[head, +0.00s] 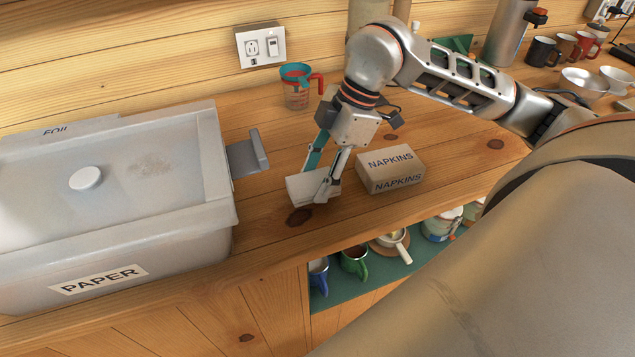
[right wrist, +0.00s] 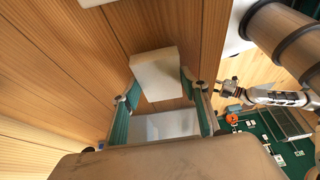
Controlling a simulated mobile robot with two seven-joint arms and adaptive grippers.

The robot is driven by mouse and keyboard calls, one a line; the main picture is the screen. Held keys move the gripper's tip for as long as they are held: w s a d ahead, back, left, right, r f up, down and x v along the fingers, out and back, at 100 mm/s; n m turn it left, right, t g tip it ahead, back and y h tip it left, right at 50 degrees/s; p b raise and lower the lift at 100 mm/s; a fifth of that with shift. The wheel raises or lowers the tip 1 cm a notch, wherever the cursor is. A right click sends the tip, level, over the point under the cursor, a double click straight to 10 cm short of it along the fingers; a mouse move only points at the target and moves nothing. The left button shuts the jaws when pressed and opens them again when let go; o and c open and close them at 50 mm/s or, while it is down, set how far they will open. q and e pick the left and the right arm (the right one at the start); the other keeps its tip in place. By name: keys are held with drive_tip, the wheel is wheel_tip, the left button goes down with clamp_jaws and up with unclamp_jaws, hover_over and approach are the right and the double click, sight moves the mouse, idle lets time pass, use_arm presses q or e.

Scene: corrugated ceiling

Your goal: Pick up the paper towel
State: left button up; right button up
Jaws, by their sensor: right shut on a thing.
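A white, block-like paper towel (head: 306,187) is at my right gripper (head: 325,190), just above or on the wooden counter; I cannot tell if it touches. The gripper points down and is shut on it. In the right wrist view the white block (right wrist: 157,72) lies between the tips of the teal-sided fingers (right wrist: 163,92). A pale surface (right wrist: 160,126) nearer the palm is unclear. What looks like my left gripper (right wrist: 230,89) shows small at the right of the right wrist view; its opening is unclear.
A NAPKINS pack (head: 392,167) sits right of the gripper. A large grey bin labelled PAPER (head: 190,225) stands left, its grey handle (head: 250,155) jutting toward the gripper. A measuring cup (head: 297,90) stands behind. Mugs (head: 354,261) stand on a shelf below the counter edge.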

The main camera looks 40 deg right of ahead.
sight(318, 181)
wheel_tip(318, 181, up, 18)
drive_tip(key=p, duration=0.1)
drive_tip(key=shift+f+p, duration=0.15)
drive_tip(key=shift+p, duration=0.15)
drive_tip(key=shift+f, duration=0.1)
drive_tip(key=shift+c, duration=0.9)
